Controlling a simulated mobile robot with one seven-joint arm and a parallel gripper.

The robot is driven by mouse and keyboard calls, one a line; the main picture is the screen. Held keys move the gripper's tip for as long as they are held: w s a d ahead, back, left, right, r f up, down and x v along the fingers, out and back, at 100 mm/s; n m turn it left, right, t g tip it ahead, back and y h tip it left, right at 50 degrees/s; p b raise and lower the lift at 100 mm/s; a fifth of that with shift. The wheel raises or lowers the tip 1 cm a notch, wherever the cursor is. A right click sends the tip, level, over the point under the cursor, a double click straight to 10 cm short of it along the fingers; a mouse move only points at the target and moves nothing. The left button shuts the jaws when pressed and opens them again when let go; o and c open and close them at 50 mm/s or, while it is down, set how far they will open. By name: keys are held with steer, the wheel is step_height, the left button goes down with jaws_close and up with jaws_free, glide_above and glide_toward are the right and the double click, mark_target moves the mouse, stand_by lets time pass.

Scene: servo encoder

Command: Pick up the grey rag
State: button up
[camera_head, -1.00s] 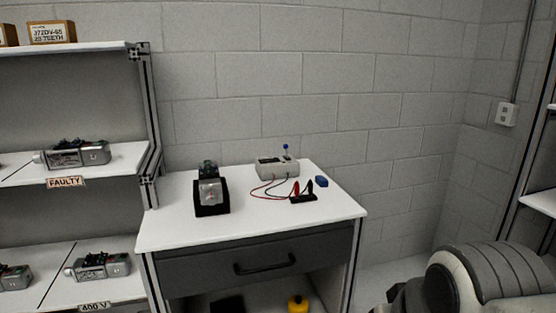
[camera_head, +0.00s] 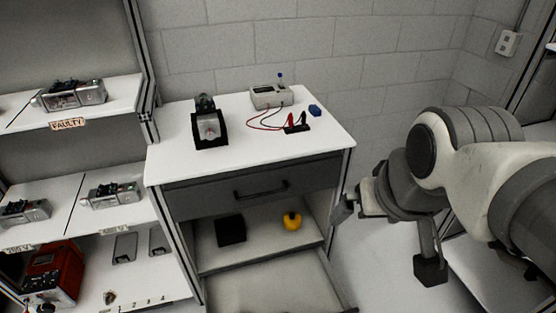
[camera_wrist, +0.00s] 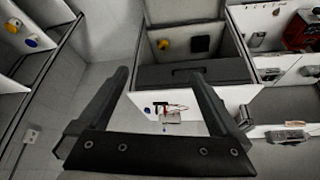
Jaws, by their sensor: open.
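I cannot make out a grey rag for certain in either view. My gripper (camera_head: 358,196) is to the right of the white-topped workbench (camera_head: 165,170), in front of the block wall. In the wrist view my gripper (camera_wrist: 158,76) has its two dark fingers spread wide with nothing between them. The wrist picture shows the bench upside down beyond the fingers.
The bench bears a black stand (camera_head: 210,128), a meter (camera_head: 270,97) with leads and a small blue block (camera_head: 315,110). A shut drawer (camera_head: 250,183) is above a shelf with a black box (camera_head: 231,230) and yellow object (camera_head: 291,221). Motor shelves (camera_head: 110,120) stand left.

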steer(key=w+a+f+g+b, duration=0.15)
steer(key=w+f+b, duration=0.55)
steer(key=w+f, duration=0.95)
steer(key=w+a+f+n+b, duration=0.1)
steer(key=w+f+b, duration=0.15)
steer(key=f, duration=0.45)
steer(key=w+a+f+b, duration=0.1)
steer(key=w+a+f, duration=0.1)
steer(key=w+f, duration=0.3)
steer(key=w+a+f+n+b, duration=0.1)
steer(key=w+f, duration=0.1)
steer(key=f, duration=0.6)
steer(key=s+a+f+b, duration=0.1)
steer(key=f+b, duration=0.3)
steer(key=f, duration=1.4)
steer(key=s+a+f+g+b, duration=0.1)
steer(key=f+b, duration=0.3)
steer(key=f, duration=1.5)
steer(key=s+a+f+n+g+b, duration=0.1)
steer(key=s+a+f+b, duration=0.1)
steer(key=f, duration=1.6)
steer(key=shift+s+a+f+b, duration=0.15)
steer(key=shift+a+b, duration=0.5)
steer(key=shift+b, duration=0.75)
steer(key=shift+w+a+f+b, duration=0.1)
steer(key=shift+w+f+b, duration=0.1)
steer(key=shift+f+b, duration=1)
steer(key=shift+w+f+b, duration=0.2)
steer(key=shift+f+b, duration=0.25)
steer(key=shift+f, duration=1.45)
